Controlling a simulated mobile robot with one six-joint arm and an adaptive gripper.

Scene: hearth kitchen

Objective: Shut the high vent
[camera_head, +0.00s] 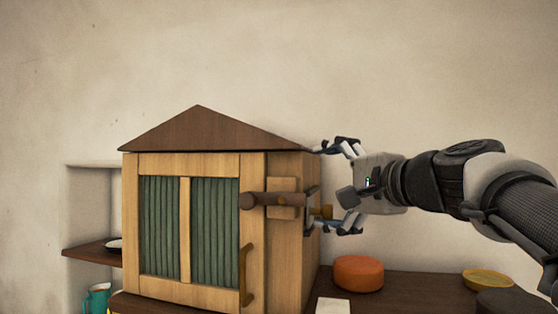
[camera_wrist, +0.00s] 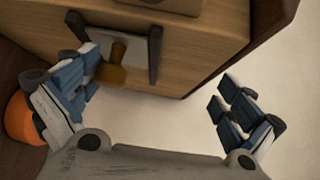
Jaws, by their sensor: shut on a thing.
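The high vent (camera_wrist: 128,43) is on the right side wall of a wooden cabinet (camera_head: 285,240), below its roof. It shows as a pale plate between two dark rails in the wrist view. A brown knob (camera_wrist: 112,76) sticks out from it, also seen in the head view (camera_head: 326,211). How far the vent is open, I cannot tell.
The roof (camera_head: 205,132) overhangs close to my upper finger. The cabinet front has green panels, a round-ended latch bar (camera_head: 270,199) and a curved handle (camera_head: 246,275). An orange round pot (camera_head: 358,273) and a yellow dish (camera_head: 487,279) stand on the dark counter (camera_head: 415,290) below my arm.

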